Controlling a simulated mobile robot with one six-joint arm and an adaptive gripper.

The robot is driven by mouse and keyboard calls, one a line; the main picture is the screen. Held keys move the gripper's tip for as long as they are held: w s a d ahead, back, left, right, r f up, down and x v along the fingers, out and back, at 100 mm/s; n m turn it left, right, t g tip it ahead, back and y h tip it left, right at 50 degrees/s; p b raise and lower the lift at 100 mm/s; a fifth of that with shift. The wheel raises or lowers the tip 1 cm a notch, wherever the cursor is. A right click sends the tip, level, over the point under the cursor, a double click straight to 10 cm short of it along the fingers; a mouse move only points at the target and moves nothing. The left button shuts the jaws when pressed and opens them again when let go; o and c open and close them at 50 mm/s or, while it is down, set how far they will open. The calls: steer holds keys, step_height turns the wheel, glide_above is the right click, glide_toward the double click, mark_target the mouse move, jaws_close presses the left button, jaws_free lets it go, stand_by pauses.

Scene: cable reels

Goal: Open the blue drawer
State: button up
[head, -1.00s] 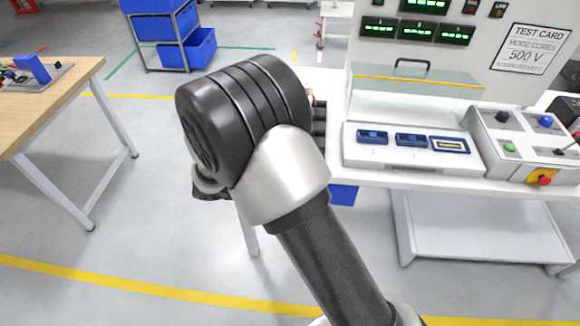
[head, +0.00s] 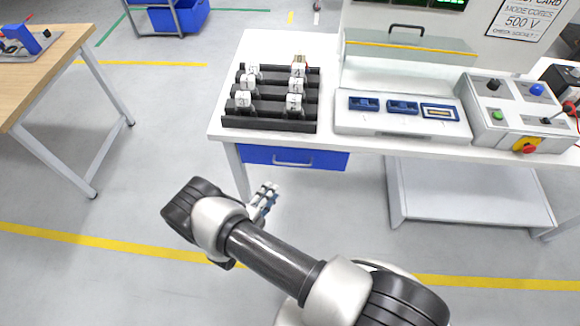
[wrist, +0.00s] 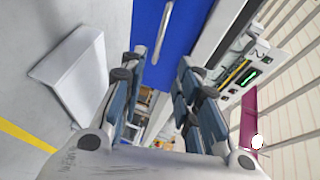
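The blue drawer (head: 330,160) sits under the left part of the white bench. Its front looks flush with the bench, and a pale bar handle (head: 293,162) runs across it. In the wrist view the blue drawer front (wrist: 186,30) and its handle (wrist: 163,32) are ahead, the handle lying in line with the gap between the fingers. My gripper (head: 266,200) is in front of and below the drawer in the head view. In the wrist view my gripper (wrist: 157,70) has its fingers apart with nothing held; the handle appears beyond the fingertips.
The white bench top (head: 222,128) carries a black rack (head: 270,124) with several numbered white pieces, and a test unit (head: 400,128) with blue sockets. A control box (head: 515,128) stands right. A wooden table (head: 60,52) is at left. The floor before the drawer is clear.

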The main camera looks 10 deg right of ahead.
steer(key=b+x, duration=0.2)
steer(key=x, duration=1.3)
steer(key=shift+c, duration=0.2)
jaws_close()
